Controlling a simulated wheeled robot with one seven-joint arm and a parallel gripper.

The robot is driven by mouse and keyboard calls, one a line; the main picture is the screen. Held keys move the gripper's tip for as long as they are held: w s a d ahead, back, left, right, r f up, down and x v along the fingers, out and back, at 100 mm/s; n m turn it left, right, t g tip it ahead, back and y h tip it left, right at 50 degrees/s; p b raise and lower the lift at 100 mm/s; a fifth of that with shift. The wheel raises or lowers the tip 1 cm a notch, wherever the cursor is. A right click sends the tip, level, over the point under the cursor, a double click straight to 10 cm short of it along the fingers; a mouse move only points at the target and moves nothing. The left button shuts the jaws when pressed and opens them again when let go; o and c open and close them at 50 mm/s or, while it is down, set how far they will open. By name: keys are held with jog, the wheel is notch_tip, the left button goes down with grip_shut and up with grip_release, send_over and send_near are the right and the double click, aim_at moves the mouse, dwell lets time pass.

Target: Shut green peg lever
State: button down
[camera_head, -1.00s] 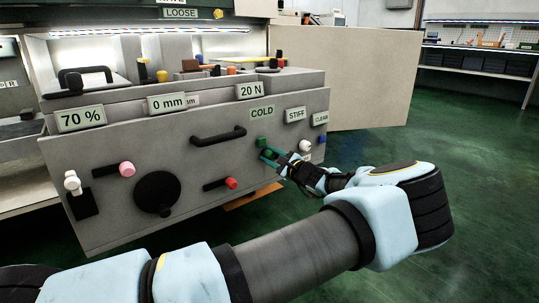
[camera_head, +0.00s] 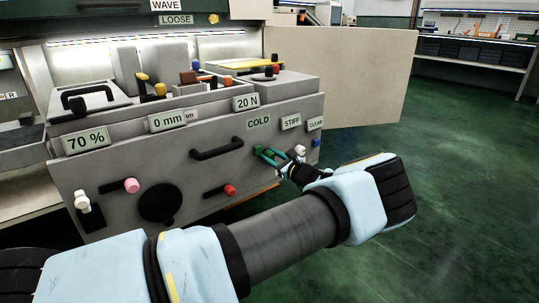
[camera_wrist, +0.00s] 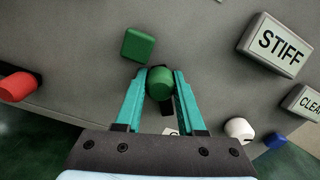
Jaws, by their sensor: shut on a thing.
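The green peg lever shows in the wrist view as a rounded green knob (camera_wrist: 160,83) on a dark arm. My gripper (camera_wrist: 160,78) has its two teal fingers closed on either side of this knob. A green square block (camera_wrist: 138,45) sits on the grey panel just above and left of the knob, apart from it. In the head view my gripper (camera_head: 270,154) is at the panel front below the COLD label (camera_head: 258,122). The green parts are small there and partly hidden by the fingers.
The white knob (camera_wrist: 239,129) and blue knob (camera_wrist: 275,140) lie close to the right of my gripper. A red knob (camera_wrist: 18,87) is to the left. STIFF (camera_head: 291,122) and CLEAN labels are above right. The green floor to the right is open.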

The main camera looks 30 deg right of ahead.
dwell(0.3)
jog(key=c, duration=0.5)
grip_release()
jog(key=s+d+p, duration=0.2)
jog(key=s, duration=0.8)
jog(key=shift+s+p, duration=0.35)
jog(key=shift+d, duration=0.1)
